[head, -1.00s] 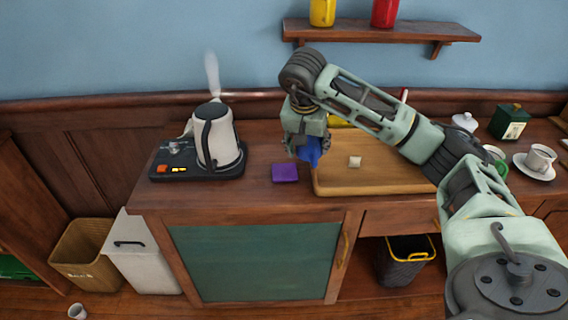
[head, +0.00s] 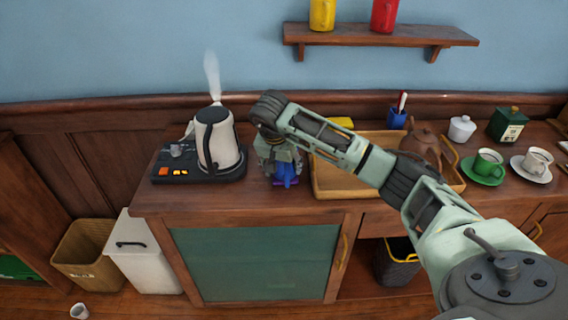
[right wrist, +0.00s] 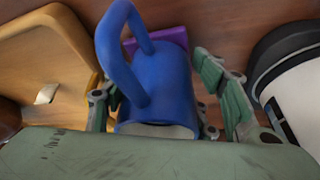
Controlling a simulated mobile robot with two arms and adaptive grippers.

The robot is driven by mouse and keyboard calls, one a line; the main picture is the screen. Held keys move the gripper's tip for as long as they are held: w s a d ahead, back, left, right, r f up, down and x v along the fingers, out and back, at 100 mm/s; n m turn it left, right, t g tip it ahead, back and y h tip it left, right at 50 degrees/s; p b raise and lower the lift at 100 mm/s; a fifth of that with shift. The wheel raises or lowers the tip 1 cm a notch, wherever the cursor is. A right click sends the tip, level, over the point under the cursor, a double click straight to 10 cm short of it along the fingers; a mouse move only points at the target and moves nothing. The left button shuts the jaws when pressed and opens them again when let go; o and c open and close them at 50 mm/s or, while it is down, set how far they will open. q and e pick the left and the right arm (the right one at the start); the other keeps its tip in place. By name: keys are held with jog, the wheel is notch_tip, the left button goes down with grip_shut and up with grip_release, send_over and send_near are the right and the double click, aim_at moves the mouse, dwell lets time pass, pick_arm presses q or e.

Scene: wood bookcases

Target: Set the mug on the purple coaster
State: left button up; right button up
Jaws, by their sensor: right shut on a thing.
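The blue mug (head: 284,172) is in my right gripper (head: 279,165), over the purple coaster (head: 287,184) on the wooden counter. In the right wrist view the mug (right wrist: 160,85) sits between the fingers of my right gripper (right wrist: 160,92), its open rim towards the camera and its handle towards the top of the picture. Part of the coaster (right wrist: 178,37) shows beyond the mug; the rest is hidden. I cannot tell whether the mug's base touches the coaster. My left gripper is out of view.
The steaming kettle (head: 217,140) on its black base (head: 200,172) stands close left of my right gripper. A wooden tray (head: 330,184) lies close right.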

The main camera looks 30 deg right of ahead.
jog(key=o, duration=1.4)
jog(key=shift+f, duration=0.1)
jog(key=b+v, duration=0.1)
jog(key=v, duration=1.1)
